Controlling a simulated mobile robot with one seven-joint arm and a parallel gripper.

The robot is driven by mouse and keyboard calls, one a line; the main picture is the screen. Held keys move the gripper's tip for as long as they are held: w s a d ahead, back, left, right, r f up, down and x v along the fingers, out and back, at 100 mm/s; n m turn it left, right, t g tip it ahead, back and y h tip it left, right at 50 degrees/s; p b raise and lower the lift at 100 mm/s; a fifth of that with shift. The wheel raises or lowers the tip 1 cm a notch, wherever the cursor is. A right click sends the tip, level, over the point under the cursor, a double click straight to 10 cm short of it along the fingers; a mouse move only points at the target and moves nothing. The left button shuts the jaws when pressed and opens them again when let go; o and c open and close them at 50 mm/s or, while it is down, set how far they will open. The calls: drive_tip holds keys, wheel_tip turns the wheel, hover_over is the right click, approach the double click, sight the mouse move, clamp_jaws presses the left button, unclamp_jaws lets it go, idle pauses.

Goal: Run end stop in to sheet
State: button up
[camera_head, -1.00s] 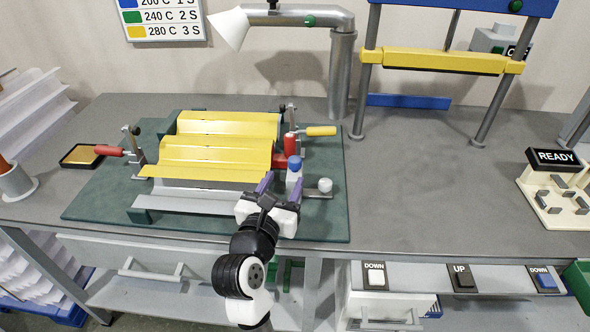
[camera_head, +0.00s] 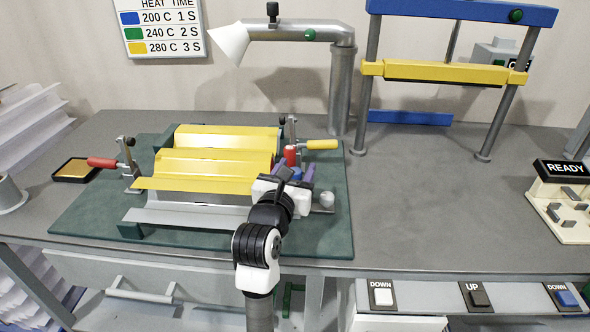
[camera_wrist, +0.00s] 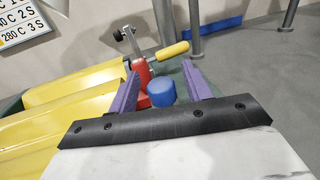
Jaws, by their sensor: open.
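The yellow corrugated sheet (camera_head: 215,163) lies in a metal fixture on the green mat (camera_head: 95,215). At its right end is a red block (camera_wrist: 143,102), which looks like the end stop, with a blue-capped post (camera_wrist: 161,93) beside it. A red upright cylinder (camera_head: 290,154) stands just behind. My gripper (camera_wrist: 160,72) is open with its purple fingers on either side of the blue cap. From the pictures I cannot tell whether the fingers touch it. My gripper hides most of the post and block in the head view.
A red-handled clamp (camera_head: 125,164) stands left of the sheet and a yellow-handled clamp (camera_head: 320,144) at its back right. A round silver knob (camera_head: 327,200) is close right of my gripper. The bench is clear further right, before the yellow-barred press (camera_head: 445,72).

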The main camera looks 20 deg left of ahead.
drive_tip(key=c, duration=0.9)
drive_tip(key=shift+o, duration=0.2)
drive_tip(key=a, duration=0.2)
drive_tip(key=s+a, duration=0.1)
drive_tip(key=a, duration=0.1)
drive_tip(key=shift+s+a, duration=0.15)
drive_tip(key=shift+a, duration=0.1)
drive_tip(key=o, duration=0.9)
drive_tip(key=shift+c, duration=0.2)
drive_tip(key=shift+s, duration=0.15)
